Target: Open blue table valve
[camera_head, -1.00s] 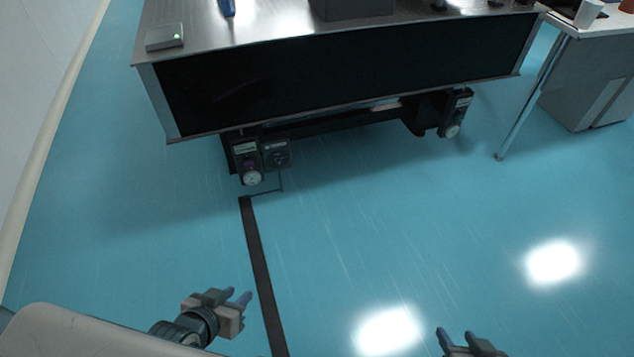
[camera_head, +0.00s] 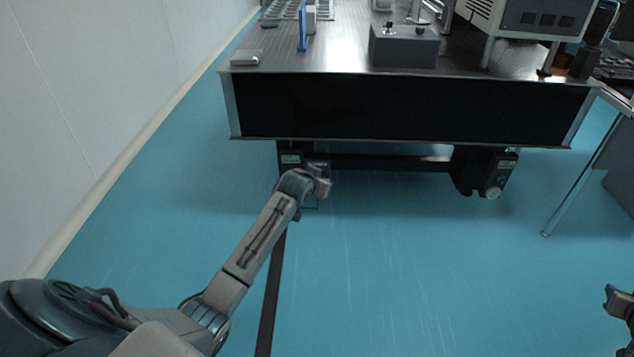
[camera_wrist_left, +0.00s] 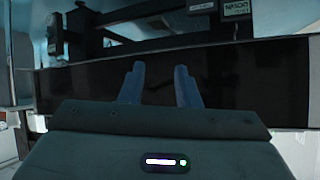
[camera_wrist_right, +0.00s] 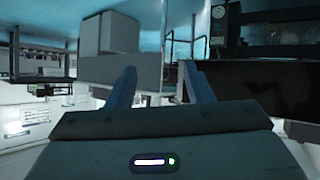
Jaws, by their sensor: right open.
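An optical table (camera_head: 400,108) with a black front panel stands ahead. Under its left end is a dark labelled box (camera_head: 290,160), partly hidden by my left arm. Another dark box with a round gauge (camera_head: 493,190) hangs under its right end. My left gripper (camera_head: 322,183) is in front of the left box; its fingers are hard to make out there. In the left wrist view its fingers (camera_wrist_left: 159,82) are apart and empty, with labelled boxes (camera_wrist_left: 236,9) at the top right. No valve knob shows clearly. My right gripper (camera_head: 612,300) is open and empty, with parted fingers (camera_wrist_right: 158,85) in its wrist view.
A dark strip (camera_head: 270,300) runs along the blue floor towards the table. A white wall (camera_head: 90,90) is on the left. A table leg (camera_head: 585,185) stands at the right. The floor between is clear. Equipment, including a grey box (camera_head: 403,48), stands on the tabletop.

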